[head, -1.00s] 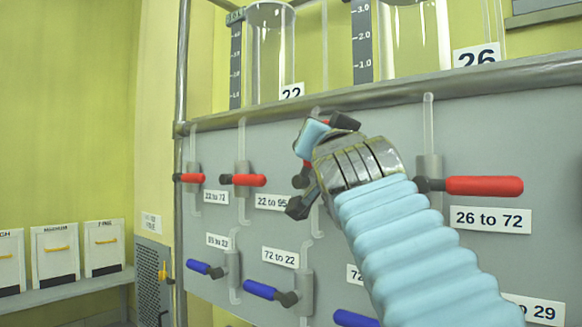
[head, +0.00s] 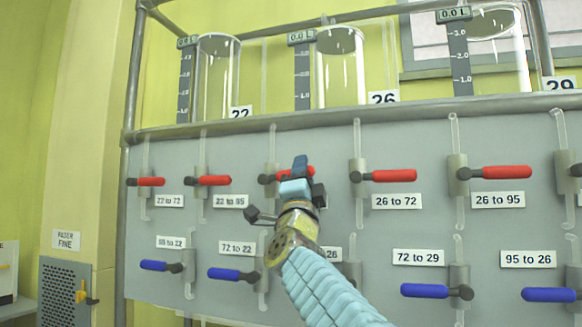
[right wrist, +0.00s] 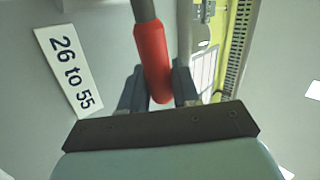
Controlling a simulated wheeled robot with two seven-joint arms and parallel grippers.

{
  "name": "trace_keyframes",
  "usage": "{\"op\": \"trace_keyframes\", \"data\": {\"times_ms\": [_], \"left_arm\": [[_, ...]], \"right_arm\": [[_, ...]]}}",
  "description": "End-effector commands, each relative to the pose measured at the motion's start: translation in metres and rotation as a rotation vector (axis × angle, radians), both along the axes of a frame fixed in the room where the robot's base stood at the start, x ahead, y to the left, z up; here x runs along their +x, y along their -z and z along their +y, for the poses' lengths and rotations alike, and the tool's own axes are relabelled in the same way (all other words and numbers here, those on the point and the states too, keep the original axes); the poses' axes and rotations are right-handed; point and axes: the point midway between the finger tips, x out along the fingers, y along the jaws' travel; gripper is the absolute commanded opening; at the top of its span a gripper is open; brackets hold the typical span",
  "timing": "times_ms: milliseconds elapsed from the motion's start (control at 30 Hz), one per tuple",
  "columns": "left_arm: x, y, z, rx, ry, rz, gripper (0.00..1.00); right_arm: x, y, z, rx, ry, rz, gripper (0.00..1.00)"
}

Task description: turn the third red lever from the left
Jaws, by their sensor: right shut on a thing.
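Several red levers sit in a row on the grey panel (head: 330,145). The third red lever from the left (head: 309,171) points right from its dark pivot and is partly hidden by my right gripper (head: 301,177). In the right wrist view the red lever (right wrist: 153,62) lies between the two dark fingers of my right gripper (right wrist: 158,88), which is shut on it. The label "26 to 55" (right wrist: 69,73) shows beside it. My left gripper is not in view.
Neighbouring red levers (head: 214,181) and (head: 394,176) stand to either side, both pointing right. Blue levers (head: 424,291) form a lower row. Glass cylinders (head: 218,80) stand above the panel behind a metal rail (head: 400,112).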

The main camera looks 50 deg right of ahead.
Motion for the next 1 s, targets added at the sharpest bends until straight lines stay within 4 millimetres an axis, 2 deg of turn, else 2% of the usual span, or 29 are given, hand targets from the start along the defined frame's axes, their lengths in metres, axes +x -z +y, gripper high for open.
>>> {"op": "trace_keyframes", "data": {"times_ms": [333,867,900,1000], "left_arm": [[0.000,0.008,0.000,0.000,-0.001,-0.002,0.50],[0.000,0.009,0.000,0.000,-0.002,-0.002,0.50],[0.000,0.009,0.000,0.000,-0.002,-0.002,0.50],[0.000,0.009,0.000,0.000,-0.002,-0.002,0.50]], "right_arm": [[0.001,0.013,-0.002,0.054,-0.004,-0.126,0.00],[0.001,0.015,-0.002,0.063,-0.004,-0.148,0.00],[0.001,0.015,-0.002,0.064,-0.004,-0.149,0.34],[0.000,0.015,-0.002,0.063,-0.004,-0.148,0.49]]}}
